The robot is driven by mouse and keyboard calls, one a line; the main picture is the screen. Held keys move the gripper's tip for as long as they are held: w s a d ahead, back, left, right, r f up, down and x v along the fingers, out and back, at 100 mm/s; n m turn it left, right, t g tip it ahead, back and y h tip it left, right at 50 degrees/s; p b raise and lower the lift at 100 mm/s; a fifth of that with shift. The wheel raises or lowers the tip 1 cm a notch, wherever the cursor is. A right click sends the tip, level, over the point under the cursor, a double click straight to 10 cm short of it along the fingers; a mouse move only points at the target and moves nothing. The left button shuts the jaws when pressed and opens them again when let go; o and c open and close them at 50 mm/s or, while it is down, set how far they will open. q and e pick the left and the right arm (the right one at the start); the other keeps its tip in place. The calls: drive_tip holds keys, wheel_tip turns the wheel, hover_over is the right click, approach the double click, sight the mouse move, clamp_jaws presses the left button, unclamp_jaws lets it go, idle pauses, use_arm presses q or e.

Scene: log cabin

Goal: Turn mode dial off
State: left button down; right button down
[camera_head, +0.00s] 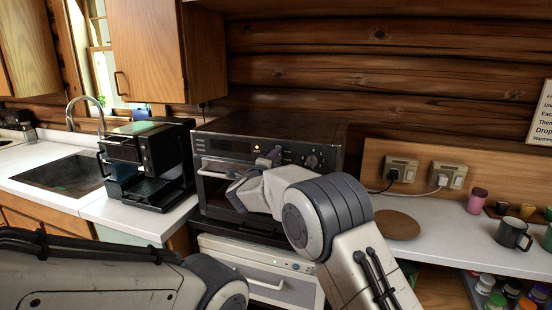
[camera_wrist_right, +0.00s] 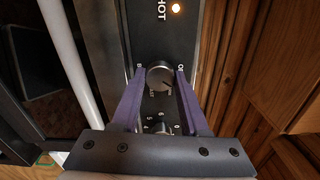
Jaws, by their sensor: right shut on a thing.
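My right gripper (camera_head: 274,156) reaches the control panel of the black oven (camera_head: 225,130) in the head view. In the right wrist view its two purple fingers (camera_wrist_right: 160,77) are closed on the sides of a round metallic dial (camera_wrist_right: 160,73). Small marks surround the dial, too small to read fully. A second dial (camera_wrist_right: 158,126) sits between the fingers, nearer the palm, partly hidden by it; it shows in the head view (camera_head: 312,161) to the right of the gripper. My left gripper is out of view.
A black coffee machine (camera_head: 150,160) stands left of the oven, beside the sink (camera_head: 62,175). A white appliance (camera_head: 265,275) is below the oven. On the right counter are a round brown mat (camera_head: 396,225), a dark mug (camera_head: 512,235) and a pink jar (camera_head: 477,201).

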drive_tip(key=shift+n+p, duration=1.55)
drive_tip(key=shift+n, duration=2.05)
drive_tip(key=shift+c, duration=2.2)
unclamp_jaws()
drive_tip(key=b+v, duration=0.3)
drive_tip(key=v, duration=0.7)
drive_tip(key=shift+s+b, duration=0.25)
drive_tip(key=shift+b, duration=0.15)
drive_tip(key=shift+a, duration=0.1)
